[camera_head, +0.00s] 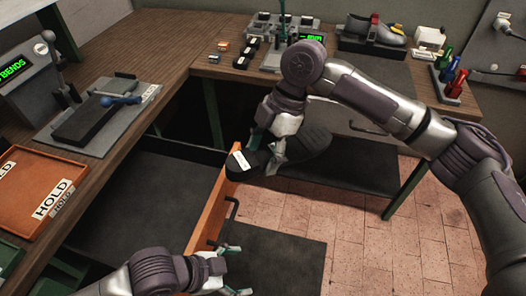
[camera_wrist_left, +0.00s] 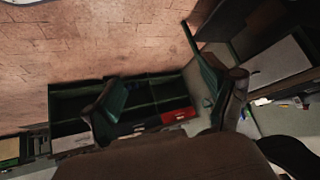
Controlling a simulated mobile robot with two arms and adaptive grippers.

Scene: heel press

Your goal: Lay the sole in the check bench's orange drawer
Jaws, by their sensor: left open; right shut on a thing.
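The black sole (camera_head: 308,145) with a white label at its left end is in my right gripper (camera_head: 268,152) in the head view, held in the air. Its label end overlaps the top of the orange drawer front (camera_head: 214,208) in the picture; I cannot tell the height gap. The drawer is pulled out from under the check bench, its dark inside (camera_head: 150,195) left of the front. My left gripper (camera_head: 237,270) is open and empty, low beside the drawer front and its handle. Its fingers also show in the left wrist view (camera_wrist_left: 160,100), with nothing between them.
On the bench stand a device reading "BENDS" (camera_head: 22,72), a grey fixture (camera_head: 98,110) with a black pad and blue handle, and an orange HOLD tray (camera_head: 50,178). A shoe on a stand (camera_head: 372,35) and coloured bottles (camera_head: 452,82) are at the back. Tiled floor (camera_head: 370,250) is open at right.

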